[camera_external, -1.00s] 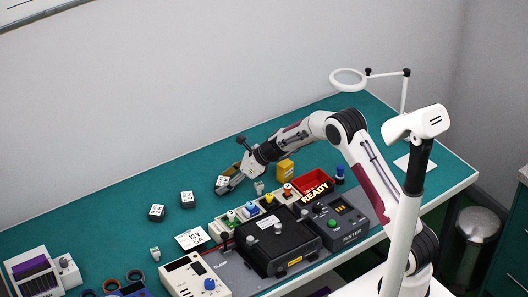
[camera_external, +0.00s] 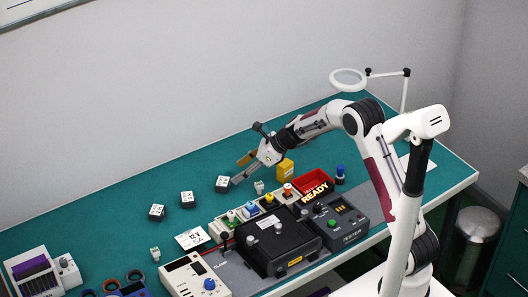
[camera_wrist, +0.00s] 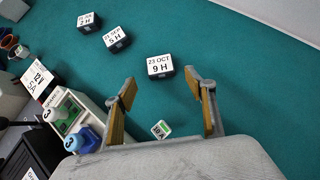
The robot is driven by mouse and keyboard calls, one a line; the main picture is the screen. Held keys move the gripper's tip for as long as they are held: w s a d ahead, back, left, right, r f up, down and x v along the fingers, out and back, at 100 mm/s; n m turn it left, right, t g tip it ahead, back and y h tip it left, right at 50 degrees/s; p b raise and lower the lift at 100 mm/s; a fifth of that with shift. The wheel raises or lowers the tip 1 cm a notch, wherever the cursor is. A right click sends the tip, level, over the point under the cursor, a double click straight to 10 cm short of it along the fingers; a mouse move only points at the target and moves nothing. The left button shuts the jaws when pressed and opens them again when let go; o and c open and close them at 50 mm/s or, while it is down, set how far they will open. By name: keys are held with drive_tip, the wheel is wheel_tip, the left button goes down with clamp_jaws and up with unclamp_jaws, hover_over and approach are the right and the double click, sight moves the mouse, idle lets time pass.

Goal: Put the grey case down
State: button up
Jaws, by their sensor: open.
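The grey case (camera_external: 222,184), a small dark box with a white top label, sits flat on the green bench top. In the wrist view the same case (camera_wrist: 160,71) reads "23 OCT 9 H" and lies beyond my fingertips, apart from them. My gripper (camera_external: 240,171) is open and empty, just to the right of the case. Its two tan-padded fingers (camera_wrist: 168,92) stand wide apart in the wrist view. Two similar labelled cases, one marked 5 H (camera_wrist: 117,39) and one marked 2 H (camera_wrist: 89,22), stand in a row with it.
A small white-and-green piece (camera_wrist: 161,130) stands near my fingers. A yellow block (camera_external: 285,169) is right of my gripper. The red READY tray (camera_external: 315,181), the tester (camera_external: 342,221) and a black fixture (camera_external: 278,246) fill the front. The bench behind the cases is clear.

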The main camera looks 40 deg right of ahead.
drive_tip(key=shift+v, duration=2.15)
drive_tip(key=shift+r, duration=0.1)
drive_tip(key=s+d+r+n+g+h, duration=0.1)
drive_tip(key=s+r+n, duration=0.6)
drive_tip(key=s, duration=0.3)
drive_tip(key=s+d+r+n+h, duration=0.1)
drive_tip(key=s+r+n, duration=0.55)
drive_tip(key=s, duration=0.45)
drive_tip(key=s+d+n+h, duration=0.1)
drive_tip(key=s+d+n, duration=0.2)
drive_tip(key=s, duration=0.4)
drive_tip(key=s+d+n+h, duration=0.2)
drive_tip(key=s+d+n, duration=0.1)
drive_tip(key=s+n, duration=0.3)
drive_tip(key=s+d+n+h, duration=0.1)
drive_tip(key=s+d+n, duration=0.2)
drive_tip(key=s, duration=0.6)
drive_tip(key=shift+s+f+n, duration=0.15)
drive_tip(key=shift+f+n, duration=0.25)
drive_tip(key=shift+n, duration=0.35)
